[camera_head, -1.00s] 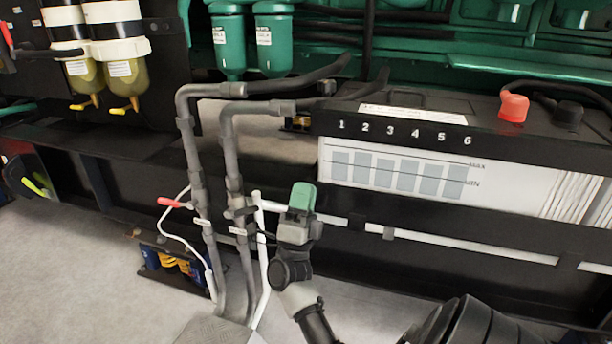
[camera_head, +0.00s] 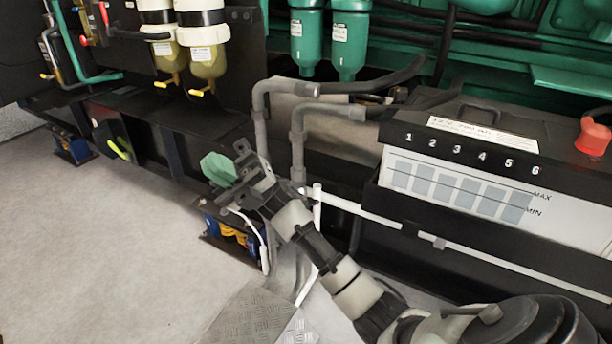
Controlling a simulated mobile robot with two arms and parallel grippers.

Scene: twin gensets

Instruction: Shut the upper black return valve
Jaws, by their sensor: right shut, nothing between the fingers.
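My right gripper (camera_head: 218,169) has green fingertips and is shut and empty. It reaches up and left from the lower right, in front of the lower pipes. Two grey pipes (camera_head: 259,125) bend down beside the battery. Their lower stretch and the red lever there are hidden behind my gripper and arm. At the upper left, a red handle (camera_head: 104,13) and another red fitting (camera_head: 83,40) show by a black hose or bar (camera_head: 135,36) and a green pipe (camera_head: 75,60). I cannot tell which part is the upper black return valve. My left gripper is not in view.
The battery (camera_head: 460,195) fills the right side. Two filter bowls (camera_head: 208,60) with yellow levers hang at top centre-left, and green canisters (camera_head: 350,40) beside them. A dark frame rail (camera_head: 180,125) runs below. The grey floor (camera_head: 90,240) at left is open.

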